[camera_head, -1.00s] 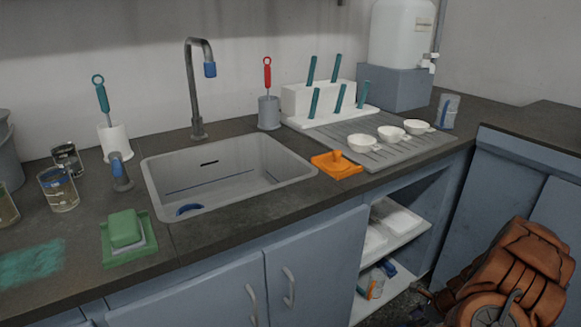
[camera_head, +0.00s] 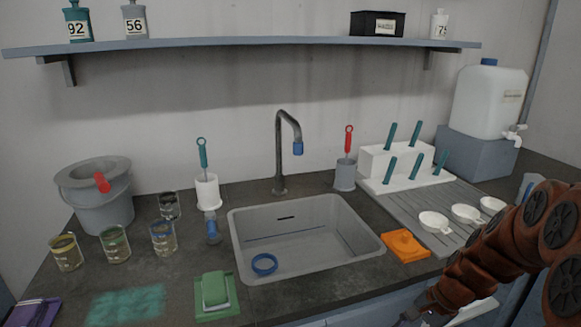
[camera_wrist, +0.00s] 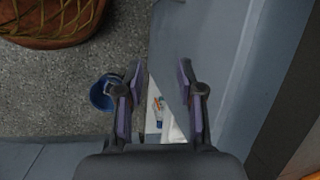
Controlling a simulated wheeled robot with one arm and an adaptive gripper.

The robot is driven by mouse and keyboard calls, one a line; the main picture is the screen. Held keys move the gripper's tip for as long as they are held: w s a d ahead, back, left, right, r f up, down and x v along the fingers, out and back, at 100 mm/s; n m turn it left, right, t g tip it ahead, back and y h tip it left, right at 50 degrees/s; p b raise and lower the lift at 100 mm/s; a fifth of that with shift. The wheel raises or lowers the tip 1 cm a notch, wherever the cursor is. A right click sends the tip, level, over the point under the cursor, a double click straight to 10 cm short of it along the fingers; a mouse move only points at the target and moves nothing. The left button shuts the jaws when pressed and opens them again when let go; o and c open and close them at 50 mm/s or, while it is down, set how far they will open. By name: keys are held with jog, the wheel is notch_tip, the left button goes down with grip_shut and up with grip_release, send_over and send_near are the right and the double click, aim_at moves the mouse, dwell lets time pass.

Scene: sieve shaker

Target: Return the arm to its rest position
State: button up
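My arm, orange-brown and jointed, reaches in from the lower right in the head view, in front of the counter's right end. In the wrist view my gripper (camera_wrist: 162,100) points down with its two dark, purple-edged fingers spread apart. Nothing is between the fingertips at their height; the floor and the open lower shelf (camera_wrist: 155,128) show far below. In the head view the gripper end is mostly cut off at the bottom edge, near the cabinet front.
The sink (camera_head: 300,240), with a blue ring (camera_head: 264,264) inside, is set in the counter. Several white cups stand on the drying board (camera_head: 405,212) near my arm. An orange block (camera_head: 405,246) lies beside the sink. A blue bucket (camera_wrist: 104,92) stands on the floor.

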jog(key=s+a+r+n+g+h+p, duration=0.1)
jog(key=s+a+r+n+p, duration=0.3)
jog(key=r, duration=0.4)
jog(key=s+a+r+n+g+h+p, duration=0.1)
jog(key=s+a+r+n+p, duration=0.25)
jog(key=s+r, duration=0.4)
jog(key=s+a+r+n+h+p, duration=0.1)
jog(key=s+r+n+h+p, duration=0.1)
jog(key=s+r+n+p, duration=0.3)
jog(key=shift+s+a+r+g+h+p, duration=0.25)
jog(key=shift+s+r+p, duration=1.55)
jog(key=shift+s+r, duration=2)
jog(key=shift+s+f, duration=0.2)
jog(key=shift+f, duration=0.05)
